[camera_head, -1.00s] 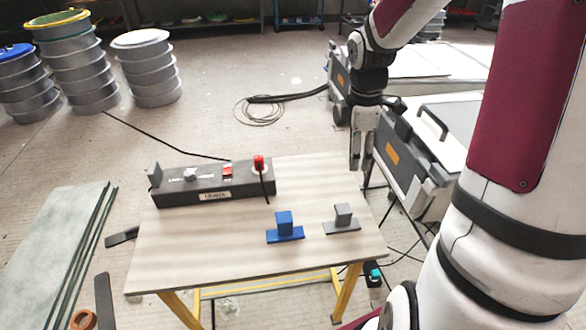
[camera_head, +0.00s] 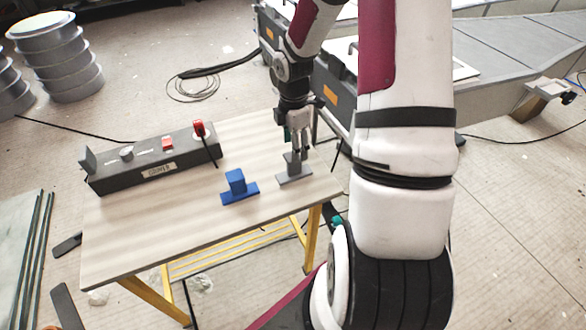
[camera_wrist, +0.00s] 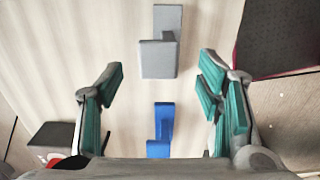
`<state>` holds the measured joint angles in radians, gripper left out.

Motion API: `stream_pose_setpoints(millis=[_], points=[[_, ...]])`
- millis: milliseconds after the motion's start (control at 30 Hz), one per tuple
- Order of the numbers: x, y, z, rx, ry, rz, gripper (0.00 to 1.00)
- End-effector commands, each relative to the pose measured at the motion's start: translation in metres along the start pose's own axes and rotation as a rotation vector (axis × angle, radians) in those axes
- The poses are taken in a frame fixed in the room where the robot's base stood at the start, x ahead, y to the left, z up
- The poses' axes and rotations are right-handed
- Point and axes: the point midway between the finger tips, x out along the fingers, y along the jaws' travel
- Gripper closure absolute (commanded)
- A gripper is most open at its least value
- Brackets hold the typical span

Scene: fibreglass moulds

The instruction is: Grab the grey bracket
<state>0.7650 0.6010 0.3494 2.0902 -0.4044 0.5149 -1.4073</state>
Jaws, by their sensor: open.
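The grey bracket (camera_head: 294,170) stands on the wooden table (camera_head: 140,235) near its right edge, a flat base with an upright block. In the wrist view the grey bracket (camera_wrist: 158,58) lies ahead of and between the spread fingers. My gripper (camera_head: 300,152) is open and points down, close above the bracket in the head view. Whether a finger touches the bracket cannot be told.
A blue bracket (camera_head: 238,187) stands left of the grey one; it also shows in the wrist view (camera_wrist: 160,130). A dark box (camera_head: 155,160) with a red switch lies along the table's back. A grey case (camera_head: 335,85) stands behind the table. The table's front left is clear.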

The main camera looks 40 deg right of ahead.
Motion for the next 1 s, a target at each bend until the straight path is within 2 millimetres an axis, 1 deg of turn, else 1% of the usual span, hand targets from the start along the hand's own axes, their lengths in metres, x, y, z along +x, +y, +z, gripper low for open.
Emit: stream_pose_setpoints(millis=[333, 467, 667, 700, 767, 800, 867, 900, 933, 1000], points=[[0.044, 0.002, -0.002, -0.001, 0.0, -0.001, 0.4], [0.051, 0.002, -0.002, -0.001, 0.0, 0.0, 0.4], [0.051, 0.002, -0.002, 0.0, 0.0, 0.001, 0.4], [0.051, 0.002, -0.002, 0.0, 0.0, 0.001, 0.45], [0.051, 0.002, -0.002, 0.0, 0.0, 0.001, 0.58], [0.051, 0.002, -0.002, 0.0, 0.0, 0.001, 0.67], [0.051, 0.002, -0.002, 0.0, 0.0, 0.001, 0.81], [0.051, 0.002, -0.002, 0.0, 0.0, 0.001, 0.9], [0.051, 0.002, -0.002, 0.0, 0.0, 0.0, 0.95], [0.051, 0.002, -0.002, 0.0, 0.0, 0.001, 0.95]])
